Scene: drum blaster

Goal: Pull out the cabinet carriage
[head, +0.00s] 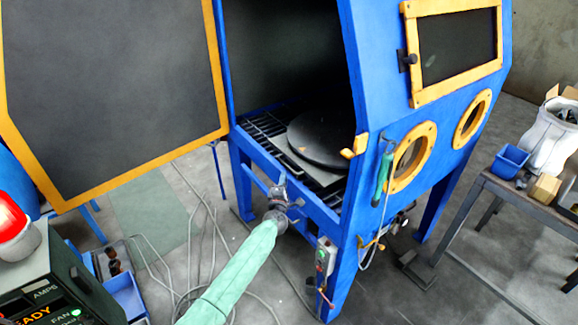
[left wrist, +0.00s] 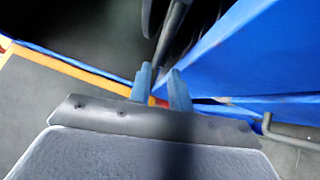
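The blue blasting cabinet (head: 360,215) stands open on its left side. Inside, the carriage's round black turntable (head: 322,138) sits on a grey plate (head: 296,160) over a slatted grate (head: 262,124). My left gripper (head: 281,186), at the end of the green-sleeved arm, is at the cabinet's lower front edge, below the opening. In the left wrist view its two blue-grey fingers (left wrist: 160,84) stand apart with a gap between them. A dark rod (left wrist: 170,36) lies just beyond the fingertips; whether they touch it I cannot tell. My right gripper is not in view.
The open door (head: 110,85) with a yellow frame fills the left. A machine with a red lamp (head: 14,225) stands lower left. A bench (head: 515,195) with a blue bin (head: 509,162) stands right. Cables (head: 200,250) lie on the floor before the cabinet.

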